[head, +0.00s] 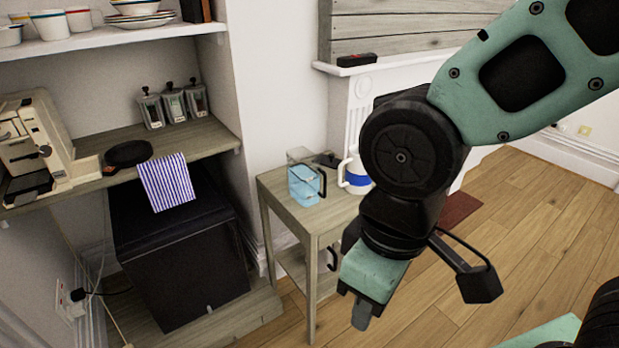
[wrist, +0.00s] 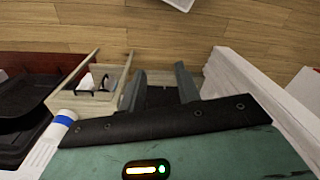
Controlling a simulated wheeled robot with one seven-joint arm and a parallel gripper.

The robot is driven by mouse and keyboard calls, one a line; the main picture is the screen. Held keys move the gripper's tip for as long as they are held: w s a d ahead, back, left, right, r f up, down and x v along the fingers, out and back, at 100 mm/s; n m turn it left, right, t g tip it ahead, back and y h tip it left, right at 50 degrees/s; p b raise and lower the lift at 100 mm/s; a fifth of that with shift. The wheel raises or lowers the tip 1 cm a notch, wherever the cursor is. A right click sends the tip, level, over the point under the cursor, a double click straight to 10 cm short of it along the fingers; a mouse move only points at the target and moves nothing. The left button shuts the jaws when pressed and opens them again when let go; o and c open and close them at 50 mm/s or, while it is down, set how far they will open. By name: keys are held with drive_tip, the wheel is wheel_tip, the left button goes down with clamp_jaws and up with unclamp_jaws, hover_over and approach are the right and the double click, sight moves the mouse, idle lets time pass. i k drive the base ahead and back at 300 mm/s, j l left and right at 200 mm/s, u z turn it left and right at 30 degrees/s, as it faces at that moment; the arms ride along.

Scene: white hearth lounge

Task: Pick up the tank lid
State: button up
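A clear tank with pale blue contents and a dark handle (head: 305,183) stands on a small wooden side table (head: 332,214) in the head view. A small dark flat piece (head: 327,159) lies behind the tank; I cannot tell whether it is the tank lid. I see no other clear lid. My gripper (head: 362,314) points down in front of the table's right side, apart from the tank. In the wrist view its two fingers (wrist: 159,88) are spread, with no held object clear between them; the dark patch there is unclear.
A white jug with a blue band (head: 355,175) stands beside the tank, partly behind my arm. A black cabinet (head: 180,255) and a shelf with a coffee machine (head: 32,140) stand left. A white fireplace surround (head: 352,92) is behind. Wooden floor (head: 530,230) is open at right.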

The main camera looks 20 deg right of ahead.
sight(330, 161)
drive_tip(key=i+j+z, duration=0.15)
drive_tip(key=i, duration=0.35)
drive_tip(key=i+j+z, duration=0.15)
drive_tip(key=i, duration=0.3)
drive_tip(key=i+j+z, duration=0.15)
drive_tip(key=i, duration=0.35)
